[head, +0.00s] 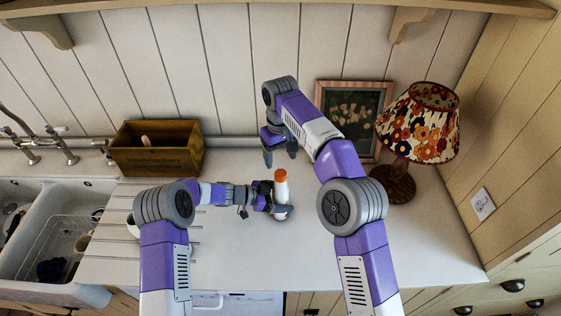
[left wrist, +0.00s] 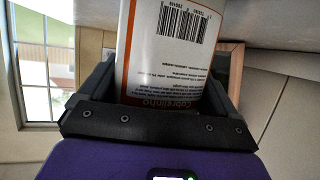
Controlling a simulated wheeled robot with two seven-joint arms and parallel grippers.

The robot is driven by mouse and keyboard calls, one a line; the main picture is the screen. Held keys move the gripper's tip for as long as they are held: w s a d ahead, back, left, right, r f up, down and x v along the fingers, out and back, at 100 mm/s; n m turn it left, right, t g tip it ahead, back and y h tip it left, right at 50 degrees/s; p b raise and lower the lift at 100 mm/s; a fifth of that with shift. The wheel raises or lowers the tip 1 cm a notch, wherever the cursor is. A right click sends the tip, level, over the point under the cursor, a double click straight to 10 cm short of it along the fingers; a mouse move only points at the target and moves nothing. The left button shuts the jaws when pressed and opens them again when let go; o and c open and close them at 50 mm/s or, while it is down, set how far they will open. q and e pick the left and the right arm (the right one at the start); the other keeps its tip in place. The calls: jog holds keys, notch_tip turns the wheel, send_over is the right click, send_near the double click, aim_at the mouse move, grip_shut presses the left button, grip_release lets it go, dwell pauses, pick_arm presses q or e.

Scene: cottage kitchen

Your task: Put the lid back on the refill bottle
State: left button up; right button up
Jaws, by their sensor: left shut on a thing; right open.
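The refill bottle (head: 282,190) is white with an orange top (head: 280,175). It stands upright at the middle of the counter; whether its base touches the counter is hard to tell. My left gripper (head: 280,210) is shut on its lower part from the left. In the left wrist view the white label with a barcode (left wrist: 170,45) fills the space between the fingers. My right gripper (head: 280,156) is open and empty, pointing down behind the bottle. I cannot tell whether the orange top is a separate lid.
A wooden box (head: 157,150) stands at the back left, beside the sink (head: 50,235). A framed picture (head: 354,110) leans on the back wall, with a flowered lamp (head: 420,125) at its right. The counter (head: 435,245) is clear at the right front.

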jog(key=shift+r, duration=0.15)
pick_arm(q)
jog(key=o, duration=1.8)
jog(key=shift+c, duration=0.2)
pick_arm(e)
jog(key=shift+f, duration=0.2)
pick_arm(q)
jog(key=v, duration=0.7)
jog(key=shift+a, duration=0.2)
jog(key=shift+s+r, duration=0.1)
jog(key=shift+r, duration=0.1)
